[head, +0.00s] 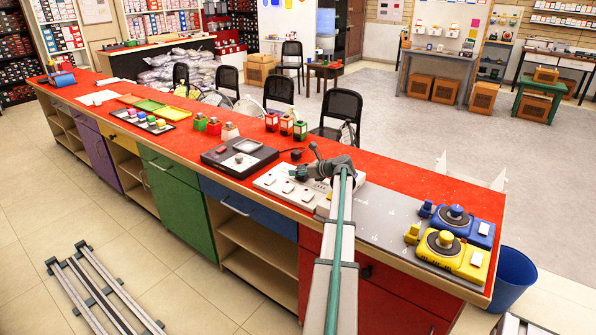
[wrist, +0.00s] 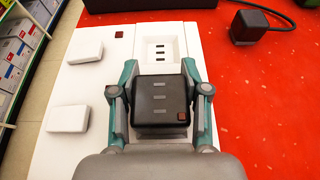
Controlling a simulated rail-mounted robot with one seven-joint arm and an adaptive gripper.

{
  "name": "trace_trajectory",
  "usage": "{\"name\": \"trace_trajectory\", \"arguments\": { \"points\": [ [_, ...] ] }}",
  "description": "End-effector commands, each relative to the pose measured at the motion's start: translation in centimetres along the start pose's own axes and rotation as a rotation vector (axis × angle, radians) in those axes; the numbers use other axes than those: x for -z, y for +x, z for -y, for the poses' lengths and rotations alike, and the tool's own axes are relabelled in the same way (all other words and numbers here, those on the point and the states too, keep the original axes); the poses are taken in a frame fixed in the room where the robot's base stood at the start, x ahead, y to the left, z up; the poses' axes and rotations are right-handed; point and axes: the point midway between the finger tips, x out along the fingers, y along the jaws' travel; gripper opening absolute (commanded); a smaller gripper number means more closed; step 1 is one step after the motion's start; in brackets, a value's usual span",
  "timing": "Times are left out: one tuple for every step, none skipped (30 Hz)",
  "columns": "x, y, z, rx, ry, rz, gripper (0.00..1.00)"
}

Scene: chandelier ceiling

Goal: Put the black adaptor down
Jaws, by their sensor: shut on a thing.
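The black adaptor (wrist: 162,112), a dark block with grey slots and a small red square, is between the two teal-and-grey fingers of my gripper (wrist: 160,82) in the wrist view. The fingers press on its left and right sides. Beyond it is a white socket panel (wrist: 104,28) with a slotted recess (wrist: 159,54) and white blocks. In the head view my gripper (head: 303,172) is over the white panel (head: 268,183) on the red counter; the held adaptor is hard to make out there. I cannot tell its height above the panel.
A second black block with a cord (wrist: 247,25) lies on the red surface (wrist: 270,100) to the right. In the head view a black tray (head: 222,158) stands left of the panel, small bottles (head: 286,125) behind, and yellow (head: 452,258) and blue (head: 480,232) devices at right.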

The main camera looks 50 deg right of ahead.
Motion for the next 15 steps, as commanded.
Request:
{"name": "trace_trajectory", "arguments": {
  "points": [
    [0.06, 0.03, 0.0, 0.0, 0.0, 0.0, 0.1],
    [0.13, 0.06, 0.0, 0.0, 0.0, 0.0, 0.1],
    [0.23, 0.1, 0.0, 0.0, 0.0, 0.0, 0.1],
    [0.3, 0.13, 0.0, 0.0, 0.0, 0.0, 0.1],
    [0.31, 0.13, 0.0, 0.0, 0.0, 0.0, 0.49],
    [0.29, 0.13, 0.0, 0.0, 0.0, 0.0, 0.56],
    [0.3, 0.13, 0.0, 0.0, 0.0, 0.0, 0.61],
    [0.29, 0.13, 0.01, 0.0, 0.0, 0.0, 0.66],
    [0.3, 0.13, 0.0, 0.0, 0.0, 0.0, 0.71],
    [0.3, 0.13, 0.0, 0.0, 0.0, 0.0, 0.71],
    [0.29, 0.12, 0.0, 0.0, 0.0, 0.0, 0.71],
    [0.29, 0.12, 0.0, 0.0, 0.0, 0.0, 0.71],
    [0.29, 0.12, 0.0, 0.0, 0.0, 0.0, 0.71],
    [0.29, 0.12, 0.0, 0.0, 0.0, 0.0, 0.71],
    [0.29, 0.12, 0.0, 0.0, 0.0, 0.0, 0.71]
  ]
}}
